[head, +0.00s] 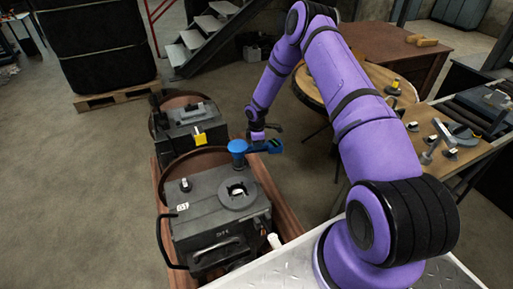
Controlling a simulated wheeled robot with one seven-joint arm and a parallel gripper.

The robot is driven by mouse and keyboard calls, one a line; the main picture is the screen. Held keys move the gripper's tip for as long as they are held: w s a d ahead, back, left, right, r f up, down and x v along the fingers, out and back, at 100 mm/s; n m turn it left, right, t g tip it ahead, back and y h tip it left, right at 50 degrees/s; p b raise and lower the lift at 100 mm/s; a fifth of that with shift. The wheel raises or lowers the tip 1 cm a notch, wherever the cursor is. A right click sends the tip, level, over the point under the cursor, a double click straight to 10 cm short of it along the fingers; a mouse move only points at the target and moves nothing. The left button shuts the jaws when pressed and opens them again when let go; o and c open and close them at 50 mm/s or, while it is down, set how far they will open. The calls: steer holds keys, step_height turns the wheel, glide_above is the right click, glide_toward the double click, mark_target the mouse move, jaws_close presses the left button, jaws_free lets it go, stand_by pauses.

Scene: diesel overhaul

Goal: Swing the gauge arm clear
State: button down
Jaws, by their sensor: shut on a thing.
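The blue gauge arm (254,148) reaches right from a blue round post (238,155) at the back edge of the dark engine block (214,207). The arm's darker outer end lies out to the right of the block. My gripper (259,136) comes down from above onto the arm and is shut on it; its fingertips are small and partly hidden here. A round collar with an open bore (238,193) sits on top of the block, and the gauge arm is not over it.
A second dark block (191,122) with a yellow part stands behind. A wooden bench (435,150) with loose metal parts is on the right, near a round wooden table (352,84). A metal stair (210,35) stands behind. Open floor lies left.

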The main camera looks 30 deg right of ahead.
steer(key=shift+w+d+n, duration=0.2)
steer(key=shift+w+n, duration=0.8)
steer(key=shift+n, duration=0.3)
steer(key=c, duration=1)
jaws_free()
step_height(320, 180, up, 11)
steer(key=shift+f, duration=0.1)
